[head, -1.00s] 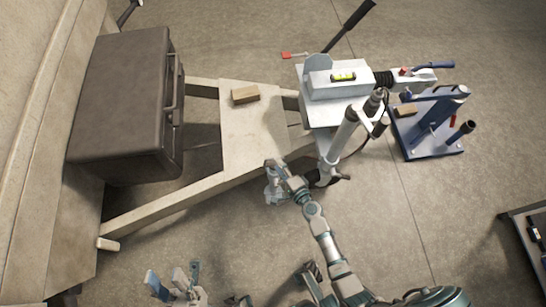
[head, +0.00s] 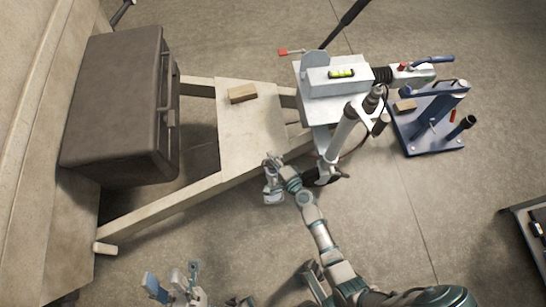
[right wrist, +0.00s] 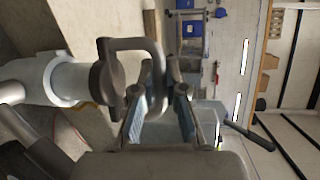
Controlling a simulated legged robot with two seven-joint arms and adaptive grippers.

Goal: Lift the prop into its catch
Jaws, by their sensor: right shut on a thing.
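The right wrist view shows a grey loop handle (right wrist: 152,46) with a dark knob, beside a pale cylinder (right wrist: 68,80). The loop appears to belong to the prop, but the full prop is hard to make out. My right gripper (right wrist: 158,95) has its blue-padded fingers on either side of the loop and is shut on it. In the head view my right gripper (head: 272,184) is at the near edge of the trailer frame (head: 245,125), left of the white jack tube (head: 340,135). My left gripper (head: 174,280) is at the lower left, fingers spread and empty. The catch cannot be made out.
A dark case (head: 118,105) sits at the left of the frame. A wooden block (head: 242,94) lies on the frame plate. The white coupling head (head: 345,92) with a spirit level is right of it. A blue stand (head: 430,125) is further right. Floor in front is clear.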

